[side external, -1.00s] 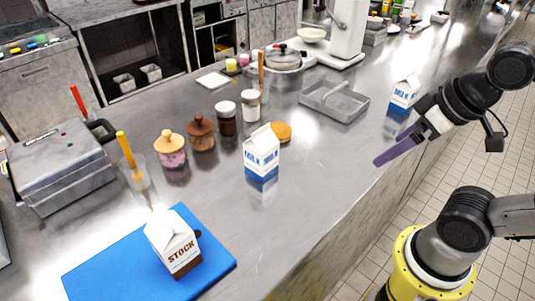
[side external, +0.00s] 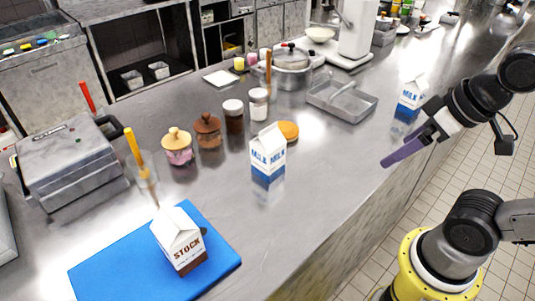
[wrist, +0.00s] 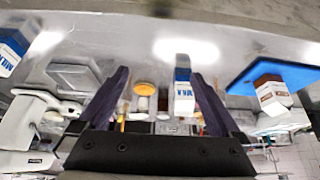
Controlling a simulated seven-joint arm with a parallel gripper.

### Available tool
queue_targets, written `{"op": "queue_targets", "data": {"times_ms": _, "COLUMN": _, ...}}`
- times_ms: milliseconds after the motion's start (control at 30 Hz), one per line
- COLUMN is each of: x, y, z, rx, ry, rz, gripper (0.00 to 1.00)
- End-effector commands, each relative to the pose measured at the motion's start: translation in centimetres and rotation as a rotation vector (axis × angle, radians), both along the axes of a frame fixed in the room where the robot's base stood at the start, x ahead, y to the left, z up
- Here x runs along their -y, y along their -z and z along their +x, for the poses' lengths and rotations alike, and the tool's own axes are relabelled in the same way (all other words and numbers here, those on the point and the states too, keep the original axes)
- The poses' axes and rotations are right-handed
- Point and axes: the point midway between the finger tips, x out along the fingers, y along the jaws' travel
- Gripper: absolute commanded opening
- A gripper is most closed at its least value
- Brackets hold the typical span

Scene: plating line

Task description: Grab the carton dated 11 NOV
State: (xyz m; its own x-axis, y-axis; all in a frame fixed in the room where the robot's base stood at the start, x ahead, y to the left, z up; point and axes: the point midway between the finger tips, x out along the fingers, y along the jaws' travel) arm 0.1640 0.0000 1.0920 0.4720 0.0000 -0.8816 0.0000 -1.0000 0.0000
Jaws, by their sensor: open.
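Three gable-top cartons stand upright on the steel counter. A blue-and-white milk carton (side external: 268,155) is at mid-counter; it also shows between my fingers, farther off, in the wrist view (wrist: 184,92). A second milk carton (side external: 411,99) stands at the right, behind my gripper; it is at the left edge in the wrist view (wrist: 12,48). A brown-and-white stock carton (side external: 180,243) stands on a blue board (side external: 105,270). No date is legible on any carton. My gripper (side external: 388,160) is open and empty, above the counter's front edge, apart from all cartons.
An orange round item (side external: 288,131) sits close behind the middle milk carton. Several jars, such as a dark jar (side external: 233,118), stand behind it. A grey tray (side external: 352,106) and pot (side external: 291,75) are farther back. The counter between middle carton and gripper is clear.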

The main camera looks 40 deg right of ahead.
Motion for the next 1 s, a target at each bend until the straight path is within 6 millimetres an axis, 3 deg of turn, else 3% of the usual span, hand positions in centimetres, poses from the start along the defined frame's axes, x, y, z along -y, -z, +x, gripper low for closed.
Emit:
{"op": "queue_targets", "data": {"times_ms": 333, "x": 0.0, "y": 0.1, "z": -0.4, "rx": -0.019, "ry": -0.1, "rz": -0.052, "gripper": 1.0}}
{"op": "queue_targets", "data": {"times_ms": 533, "x": -0.1, "y": -3.6, "z": 1.2, "rx": -0.022, "ry": -0.394, "rz": -0.203, "gripper": 1.0}}
{"op": "queue_targets", "data": {"times_ms": 667, "x": -0.4, "y": -6.5, "z": 4.1, "rx": -0.064, "ry": -0.638, "rz": -0.304, "gripper": 1.0}}
{"op": "queue_targets", "data": {"times_ms": 800, "x": -1.3, "y": -8.9, "z": 8.6, "rx": -0.123, "ry": -0.924, "rz": -0.395, "gripper": 1.0}}
{"op": "queue_targets", "data": {"times_ms": 1000, "x": -3.2, "y": -9.6, "z": 15.9, "rx": -0.205, "ry": -1.278, "rz": -0.462, "gripper": 1.0}}
